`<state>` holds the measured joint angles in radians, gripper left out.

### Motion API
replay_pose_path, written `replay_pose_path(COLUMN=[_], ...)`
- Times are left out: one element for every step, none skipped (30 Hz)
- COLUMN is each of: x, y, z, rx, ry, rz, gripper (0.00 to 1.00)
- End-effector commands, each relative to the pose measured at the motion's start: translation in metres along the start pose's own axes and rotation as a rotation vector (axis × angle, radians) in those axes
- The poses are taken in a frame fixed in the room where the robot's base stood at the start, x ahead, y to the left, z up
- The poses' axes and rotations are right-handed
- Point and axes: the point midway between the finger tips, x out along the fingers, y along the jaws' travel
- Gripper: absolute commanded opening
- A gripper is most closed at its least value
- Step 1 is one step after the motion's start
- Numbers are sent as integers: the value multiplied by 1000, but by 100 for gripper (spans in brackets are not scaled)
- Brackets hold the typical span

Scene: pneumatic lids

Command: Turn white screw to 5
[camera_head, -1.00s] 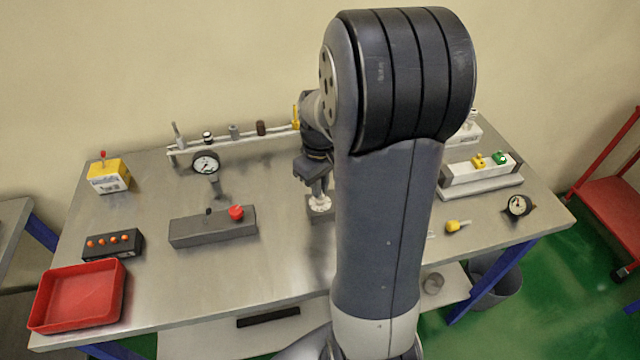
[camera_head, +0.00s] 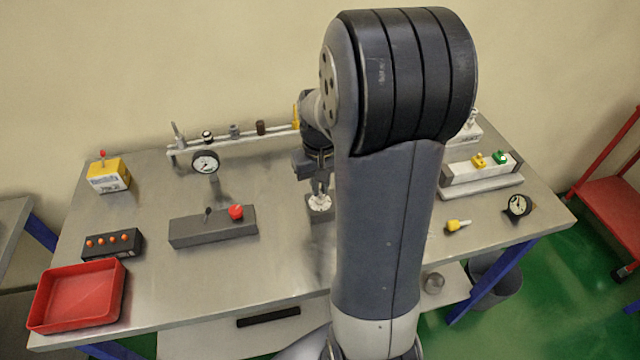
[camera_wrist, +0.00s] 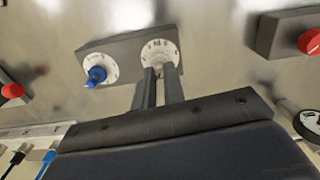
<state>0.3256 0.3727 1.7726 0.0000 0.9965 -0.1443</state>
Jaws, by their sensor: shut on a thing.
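The white screw (camera_wrist: 159,50) is a round white dial with dark marks on a grey block (camera_wrist: 118,43) in the wrist view. It also shows in the head view (camera_head: 319,202), just below my gripper (camera_head: 321,190). In the wrist view my gripper (camera_wrist: 158,72) has its two fingers close together at the dial's near edge, shut on its middle part. The fingers hide part of the dial, and I cannot read which number it is set to. A blue screw (camera_wrist: 96,75) with a white dial sits on the same block, to the left of the white one.
A grey box with a red button (camera_head: 236,212) and a small lever stands left of my gripper. A pressure gauge (camera_head: 205,162) stands behind it. A red tray (camera_head: 78,296) lies at the front left. My arm hides the table's middle right.

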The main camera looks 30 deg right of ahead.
Motion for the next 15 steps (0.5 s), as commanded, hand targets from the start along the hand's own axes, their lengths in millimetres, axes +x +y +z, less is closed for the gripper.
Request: replay_pose_path(x=[0, 0, 0, 0, 0, 0, -1, -1, -1, -1, -1, -1, -1, -1, -1], y=[0, 0, 0, 0, 0, 0, 0, 0, 0, 0, 0, 0, 0, 0, 0], z=[0, 0, 0, 0, 0, 0, -1, -1, -1, -1, -1, -1, -1, -1, -1], rx=[45, 74, 111, 140, 169, 206, 235, 264, 301, 330, 358, 396, 425, 453, 491], ry=[2, 2, 2, 2, 2, 2, 2, 2, 2, 2, 2, 2, 2, 2, 2], rz=[0, 0, 0, 0, 0, 0, 0, 0, 0, 0, 0, 0, 0, 0, 0], gripper=[0, 0, 0, 0, 0, 0, 0, 0, 0, 0, 0, 0, 0, 0, 0])
